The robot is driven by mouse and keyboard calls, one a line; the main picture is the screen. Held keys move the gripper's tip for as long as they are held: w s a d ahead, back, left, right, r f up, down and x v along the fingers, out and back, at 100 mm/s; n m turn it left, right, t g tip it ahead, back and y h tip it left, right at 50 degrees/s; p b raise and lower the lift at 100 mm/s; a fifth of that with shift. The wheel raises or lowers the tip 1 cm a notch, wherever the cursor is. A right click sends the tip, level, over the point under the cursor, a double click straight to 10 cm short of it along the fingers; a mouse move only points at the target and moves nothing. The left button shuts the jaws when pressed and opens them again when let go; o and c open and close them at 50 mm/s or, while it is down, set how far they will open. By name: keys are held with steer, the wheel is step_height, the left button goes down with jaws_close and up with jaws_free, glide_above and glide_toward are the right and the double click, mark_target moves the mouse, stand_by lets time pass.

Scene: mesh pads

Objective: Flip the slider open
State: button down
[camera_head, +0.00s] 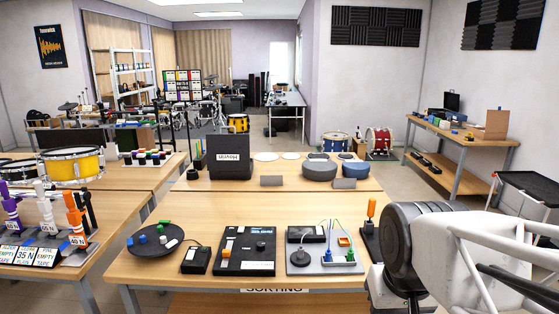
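A black panel (262,264) lies on the near wooden table, left of centre. It carries an upright slot on its left side with an orange and white knob (227,248), which may be the slider; the knob sits in the upper half of the panel. Whether it is open or shut is too small to tell. My arm enters from the right with a dark joint and white links, right of the panel and apart from it. My gripper cannot be made out.
A small black box (196,261) and a round dark tray (146,242) with coloured pieces lie left of the panel. A grey board (300,263) with cables and coloured pieces lies right of it. An orange-handled tool (371,209) stands by my arm.

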steer(key=shift+s+d+f, duration=0.15)
steer(key=shift+s+f, duration=0.2)
steer(key=shift+s, duration=0.3)
steer(key=shift+s+d+f, duration=0.1)
steer(key=shift+s+f, duration=0.2)
steer(key=shift+s, duration=0.3)
steer(key=c, duration=1.8)
jaws_free()
